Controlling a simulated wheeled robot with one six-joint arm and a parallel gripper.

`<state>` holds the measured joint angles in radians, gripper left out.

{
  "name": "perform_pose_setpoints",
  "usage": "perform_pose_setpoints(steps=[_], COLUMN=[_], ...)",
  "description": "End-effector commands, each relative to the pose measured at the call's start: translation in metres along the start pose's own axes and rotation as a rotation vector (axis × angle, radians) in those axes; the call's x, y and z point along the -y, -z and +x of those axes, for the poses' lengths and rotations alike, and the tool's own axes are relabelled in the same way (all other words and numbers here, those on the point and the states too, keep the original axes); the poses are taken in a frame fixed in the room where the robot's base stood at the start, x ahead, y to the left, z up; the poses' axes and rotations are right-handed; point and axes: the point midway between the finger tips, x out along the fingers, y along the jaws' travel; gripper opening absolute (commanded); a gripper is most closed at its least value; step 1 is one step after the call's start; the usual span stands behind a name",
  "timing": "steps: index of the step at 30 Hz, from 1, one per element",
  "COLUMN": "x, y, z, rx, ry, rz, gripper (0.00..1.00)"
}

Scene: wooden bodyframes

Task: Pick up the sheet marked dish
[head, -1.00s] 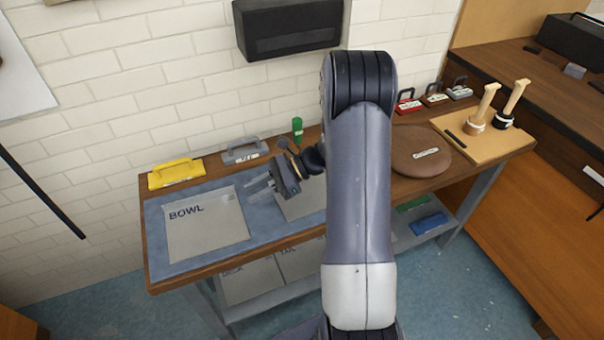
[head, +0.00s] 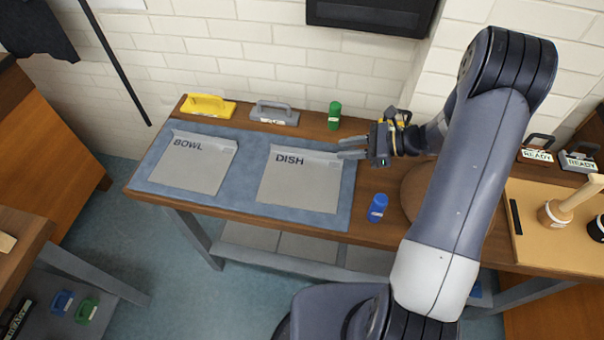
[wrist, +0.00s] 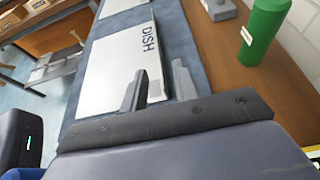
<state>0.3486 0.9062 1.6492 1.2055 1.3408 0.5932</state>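The sheet marked DISH (head: 300,188) is a flat pale grey sheet lying on the right part of a blue mat (head: 246,205) on the bench. It also shows in the wrist view (wrist: 118,68), its label near the fingers. My gripper (head: 353,147) is at the sheet's upper right corner, fingers pointing left. In the wrist view my gripper (wrist: 160,85) has its two fingers apart, one over the sheet's side and one by the mat. I cannot tell whether the sheet's edge lies between them. The sheet marked BOWL (head: 197,167) lies to the left on the same mat.
A yellow-handled tool (head: 208,105), a grey-handled tool (head: 274,115) and a green bottle (head: 334,116) stand along the back of the bench. A blue bottle (head: 377,208) stands right of the mat. A brown round disc (head: 416,192) is partly behind my arm.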

Motion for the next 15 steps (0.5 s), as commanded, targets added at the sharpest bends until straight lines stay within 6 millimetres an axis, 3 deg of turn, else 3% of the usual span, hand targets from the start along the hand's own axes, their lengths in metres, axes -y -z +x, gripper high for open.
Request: perform_pose_setpoints(steps=[7,15], x=[-0.001,-0.003], y=[-0.001,-0.001], z=[0.021,0.059], rx=[0.0,0.0], ry=[-0.002,-0.002], rz=[0.002,0.001], gripper=[0.28,0.28])
